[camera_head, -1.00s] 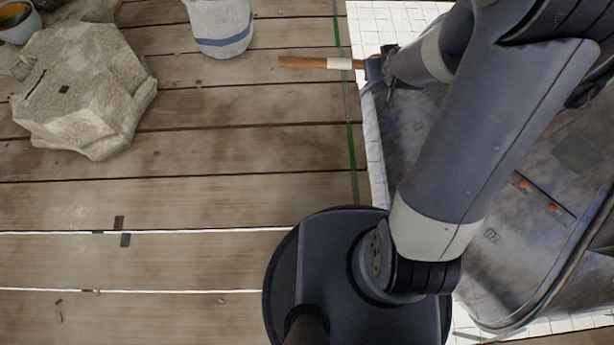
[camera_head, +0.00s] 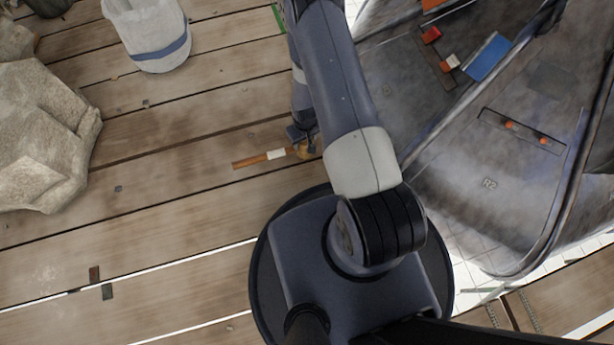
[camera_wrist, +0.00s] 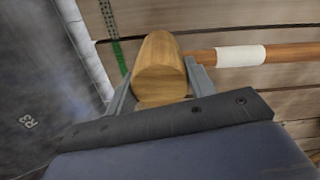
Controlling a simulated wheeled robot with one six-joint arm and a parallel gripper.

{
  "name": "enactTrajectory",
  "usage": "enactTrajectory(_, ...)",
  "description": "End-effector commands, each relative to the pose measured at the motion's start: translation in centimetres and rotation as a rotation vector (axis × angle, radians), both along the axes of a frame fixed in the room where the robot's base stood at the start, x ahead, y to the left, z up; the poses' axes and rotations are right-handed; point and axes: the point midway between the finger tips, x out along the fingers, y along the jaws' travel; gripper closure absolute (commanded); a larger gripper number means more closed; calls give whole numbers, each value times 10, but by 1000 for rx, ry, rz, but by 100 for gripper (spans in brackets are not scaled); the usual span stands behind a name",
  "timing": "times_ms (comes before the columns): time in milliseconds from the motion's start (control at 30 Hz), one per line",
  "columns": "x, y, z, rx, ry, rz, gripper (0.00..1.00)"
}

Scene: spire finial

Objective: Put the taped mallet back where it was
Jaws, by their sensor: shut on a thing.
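The taped mallet (camera_head: 262,159) has a wooden handle with a white tape band and shows left of my arm in the head view. My gripper (camera_head: 303,145) is shut on the mallet at its head end, and the handle points left. In the wrist view the round wooden mallet head (camera_wrist: 160,68) sits between the two fingers of my gripper (camera_wrist: 155,92). The handle with its white tape (camera_wrist: 240,56) runs off to the right there. Planks show beneath the mallet; I cannot tell its height above them.
A white bucket with a blue band (camera_head: 150,35) stands at the upper left. A pale stone block (camera_head: 45,135) lies at the left. The planks (camera_head: 130,235) between are mostly clear.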

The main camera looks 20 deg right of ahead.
Motion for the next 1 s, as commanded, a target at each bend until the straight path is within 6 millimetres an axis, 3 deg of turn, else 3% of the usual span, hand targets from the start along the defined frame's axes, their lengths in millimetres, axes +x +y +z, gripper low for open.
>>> enactTrajectory(33,-6,0,-16,0,22,0,96)
enactTrajectory(200,-18,0,-40,-1,63,1,96)
enactTrajectory(500,-21,0,-93,-2,72,1,96)
enactTrajectory(767,-20,0,-112,-2,69,1,96)
enactTrajectory(1000,-21,0,-143,-2,69,0,96)
